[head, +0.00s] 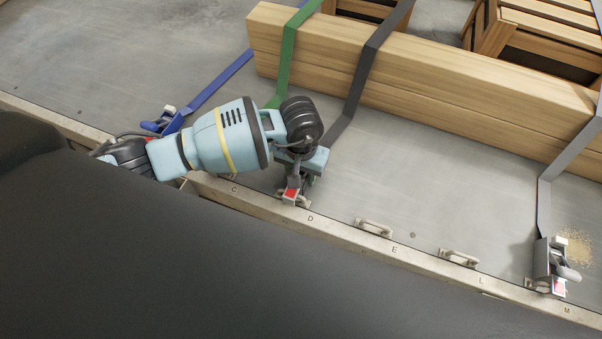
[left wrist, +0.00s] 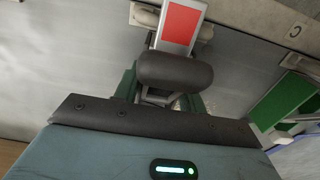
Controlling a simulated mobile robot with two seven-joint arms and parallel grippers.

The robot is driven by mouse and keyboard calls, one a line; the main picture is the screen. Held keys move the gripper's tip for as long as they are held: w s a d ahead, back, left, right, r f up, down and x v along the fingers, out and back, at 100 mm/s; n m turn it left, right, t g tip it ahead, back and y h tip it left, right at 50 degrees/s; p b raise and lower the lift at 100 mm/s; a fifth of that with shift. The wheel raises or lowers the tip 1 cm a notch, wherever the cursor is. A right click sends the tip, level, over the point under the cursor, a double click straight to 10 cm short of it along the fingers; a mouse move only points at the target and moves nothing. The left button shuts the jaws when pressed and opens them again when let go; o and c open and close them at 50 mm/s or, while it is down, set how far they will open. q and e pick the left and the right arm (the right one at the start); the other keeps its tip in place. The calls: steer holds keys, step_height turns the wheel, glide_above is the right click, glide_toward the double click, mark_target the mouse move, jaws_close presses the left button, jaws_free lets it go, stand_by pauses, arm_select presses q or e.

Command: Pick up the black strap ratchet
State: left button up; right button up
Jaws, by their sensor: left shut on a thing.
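The black strap (head: 368,68) runs over the beams and down to the bed edge, where its end passes behind my left gripper (head: 304,176). The black strap ratchet (head: 291,194) is at the edge rail near the letter D, with a red and white tab. In the left wrist view the ratchet's dark rounded handle (left wrist: 176,70) lies across the jaws below the red tab. My left gripper is shut on the ratchet from above. Its jaws and much of the ratchet's body are hidden. My right gripper is in neither view.
A green strap (head: 288,45) passes behind my left arm. A blue ratchet (head: 165,121) lies at left, a grey ratchet (head: 553,262) at far right. Metal loops (head: 374,228) line the rail. Wooden beams (head: 440,85) and slatted crates (head: 540,35) stand behind; bare bed lies between.

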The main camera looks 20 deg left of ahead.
arm_select(q)
steer(key=c, duration=0.3)
step_height(320, 180, up, 10)
steer(key=shift+r, duration=0.1)
steer(key=shift+c, duration=0.2)
